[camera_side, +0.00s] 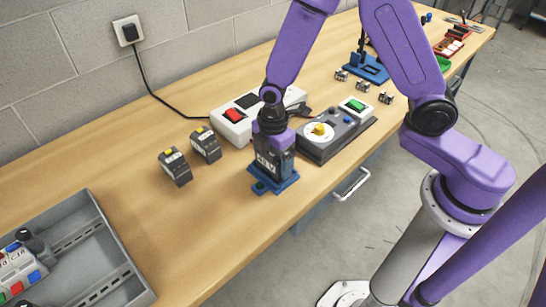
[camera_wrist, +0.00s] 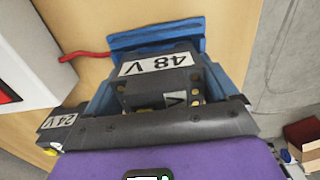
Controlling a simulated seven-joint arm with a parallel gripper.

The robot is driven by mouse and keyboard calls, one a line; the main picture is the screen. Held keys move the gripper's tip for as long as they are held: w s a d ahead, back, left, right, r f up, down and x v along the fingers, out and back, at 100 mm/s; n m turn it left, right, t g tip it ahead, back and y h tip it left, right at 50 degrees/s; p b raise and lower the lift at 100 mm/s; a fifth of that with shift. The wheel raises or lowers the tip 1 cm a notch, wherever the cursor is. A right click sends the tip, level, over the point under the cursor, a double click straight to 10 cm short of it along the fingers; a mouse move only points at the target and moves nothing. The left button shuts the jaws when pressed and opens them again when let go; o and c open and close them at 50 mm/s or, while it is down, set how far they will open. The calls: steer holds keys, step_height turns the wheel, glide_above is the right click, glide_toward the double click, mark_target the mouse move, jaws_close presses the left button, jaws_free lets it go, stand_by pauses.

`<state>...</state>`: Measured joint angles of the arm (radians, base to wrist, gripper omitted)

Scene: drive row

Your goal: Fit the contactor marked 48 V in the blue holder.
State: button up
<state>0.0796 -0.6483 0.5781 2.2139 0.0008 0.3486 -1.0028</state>
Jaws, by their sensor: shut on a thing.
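The contactor marked 48 V (camera_wrist: 158,63) is a dark block with a white label, seen close up in the wrist view. My gripper (camera_side: 273,155) is shut on it, directly over the blue holder (camera_side: 284,184). In the wrist view blue parts of the holder (camera_wrist: 207,29) show behind the contactor and blue surfaces show at both its sides. The contactor looks upright and at the holder, but I cannot tell whether it is fully seated.
Two dark contactors with yellow tops (camera_side: 174,166) (camera_side: 205,144) stand to the left; a 24 V label (camera_wrist: 58,121) shows in the wrist view. A white box with a red switch (camera_side: 234,116) and a grey control box (camera_side: 335,140) stand close behind. A grey tray (camera_side: 105,225) is at lower left.

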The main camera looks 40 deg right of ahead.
steer(key=shift+f, duration=0.15)
stand_by(0.4)
steer(key=o, duration=1.1)
step_height(320, 180, up, 17)
steer(key=shift+r, duration=0.2)
steer(key=shift+s, duration=0.1)
steer(key=s+d+m, duration=0.1)
steer(key=s+d, duration=0.2)
steer(key=s, duration=0.4)
steer(key=s+d+m, duration=0.2)
steer(key=s+d, duration=0.1)
steer(key=s, duration=0.4)
steer(key=s+d+m, duration=0.2)
steer(key=s+d, duration=0.1)
steer(key=s, duration=0.5)
steer(key=shift+d+f, duration=0.35)
